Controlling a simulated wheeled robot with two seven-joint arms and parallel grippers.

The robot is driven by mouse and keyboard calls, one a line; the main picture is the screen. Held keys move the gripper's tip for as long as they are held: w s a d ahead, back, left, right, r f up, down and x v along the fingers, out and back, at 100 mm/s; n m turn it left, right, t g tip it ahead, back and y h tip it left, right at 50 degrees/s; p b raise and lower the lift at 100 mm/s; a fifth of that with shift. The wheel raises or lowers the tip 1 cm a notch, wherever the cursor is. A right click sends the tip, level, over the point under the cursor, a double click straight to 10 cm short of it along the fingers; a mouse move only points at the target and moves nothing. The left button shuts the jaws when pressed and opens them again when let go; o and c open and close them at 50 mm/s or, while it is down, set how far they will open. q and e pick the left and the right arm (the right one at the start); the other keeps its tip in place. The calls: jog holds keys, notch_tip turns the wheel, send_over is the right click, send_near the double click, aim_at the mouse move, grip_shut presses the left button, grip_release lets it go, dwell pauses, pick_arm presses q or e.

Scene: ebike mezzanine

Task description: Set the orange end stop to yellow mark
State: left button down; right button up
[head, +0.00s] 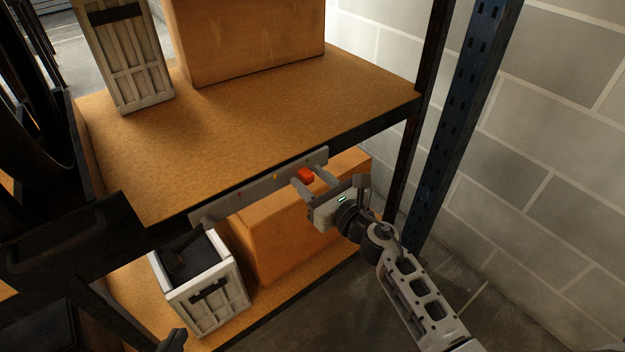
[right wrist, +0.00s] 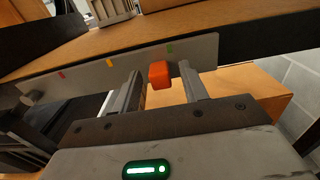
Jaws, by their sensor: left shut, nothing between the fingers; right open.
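The orange end stop (head: 306,175) sits on the grey rail (head: 255,186) along the shelf's front edge, near the rail's right end. In the right wrist view the end stop (right wrist: 160,74) is just below and left of a green mark (right wrist: 170,48). The yellow mark (right wrist: 110,62) is left of it on the rail. My right gripper (head: 312,180) is open, with one finger on each side of the stop; gaps show beside it. My left gripper (head: 172,341) shows only partly at the bottom edge, shut and empty, away from the rail.
A red mark (right wrist: 61,74) is further left on the rail. Above, the shelf (head: 240,135) bears a white crate (head: 130,60) and a cardboard box (head: 245,40). Below stand another white crate (head: 213,297) and box (head: 275,240). A blue upright (head: 460,120) stands right.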

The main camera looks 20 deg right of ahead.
aim_at(276, 184)
grip_shut()
jog(key=a, duration=0.2)
jog(key=s+a, duration=0.1)
jog(key=a, duration=0.1)
jog(key=s+a, duration=0.1)
jog(key=a, duration=0.1)
jog(key=shift+s, duration=0.1)
pick_arm(q)
jog(key=shift+s, duration=0.1)
pick_arm(e)
grip_release()
jog(key=shift+d, duration=0.1)
jog(key=shift+s, duration=0.1)
pick_arm(q)
jog(key=shift+g, duration=0.3)
jog(key=f+b, duration=0.2)
jog(key=d+f+b, duration=0.1)
jog(key=f+b, duration=0.1)
jog(key=shift+w+f, duration=0.2)
jog(key=shift+f, duration=0.05)
pick_arm(e)
jog(key=v, duration=1.5)
jog(key=shift+s, duration=0.35)
